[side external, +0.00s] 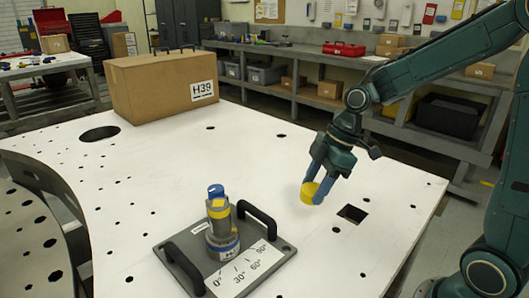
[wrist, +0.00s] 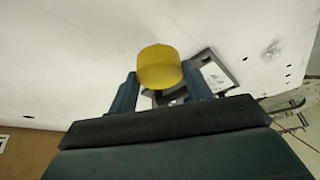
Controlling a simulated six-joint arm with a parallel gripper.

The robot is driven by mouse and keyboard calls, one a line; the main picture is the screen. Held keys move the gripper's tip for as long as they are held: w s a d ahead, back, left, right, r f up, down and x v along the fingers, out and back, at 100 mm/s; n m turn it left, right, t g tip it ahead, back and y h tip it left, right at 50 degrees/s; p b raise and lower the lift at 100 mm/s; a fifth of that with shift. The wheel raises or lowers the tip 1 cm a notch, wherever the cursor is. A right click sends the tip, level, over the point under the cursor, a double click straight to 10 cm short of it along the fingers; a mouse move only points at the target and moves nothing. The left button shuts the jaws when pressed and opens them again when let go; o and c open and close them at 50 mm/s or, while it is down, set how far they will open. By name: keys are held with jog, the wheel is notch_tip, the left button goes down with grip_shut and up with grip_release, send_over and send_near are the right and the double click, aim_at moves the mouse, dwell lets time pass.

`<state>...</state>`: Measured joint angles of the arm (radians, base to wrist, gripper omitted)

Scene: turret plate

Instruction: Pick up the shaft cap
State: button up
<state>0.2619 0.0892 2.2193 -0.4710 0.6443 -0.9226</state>
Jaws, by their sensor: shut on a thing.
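The shaft cap (side external: 310,193) is a short yellow cylinder, held between the fingertips of my gripper (side external: 316,188) in the side external view. It appears to be above the white plate; the exact gap is hard to tell. In the wrist view the yellow cap (wrist: 159,68) shows between the two blue fingers of my gripper (wrist: 160,88). The gripper is shut on it.
A dark base with two black handles and an angle scale (side external: 250,268) carries an upright turret (side external: 220,225) with a blue top. A square hole (side external: 352,214) lies right of my gripper. A cardboard box (side external: 163,85) stands at the plate's back. Much of the white plate (side external: 240,150) is clear.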

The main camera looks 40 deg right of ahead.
notch_tip(320, 180, up, 14)
jog(key=shift+f, duration=0.25)
dwell(0.6)
send_over(217, 203)
jog(key=shift+s+d+f, duration=0.2)
jog(key=shift+d, duration=0.1)
dwell(0.4)
jog(key=shift+f, duration=0.45)
jog(key=shift+f, duration=3.55)
jog(key=shift+f, duration=0.15)
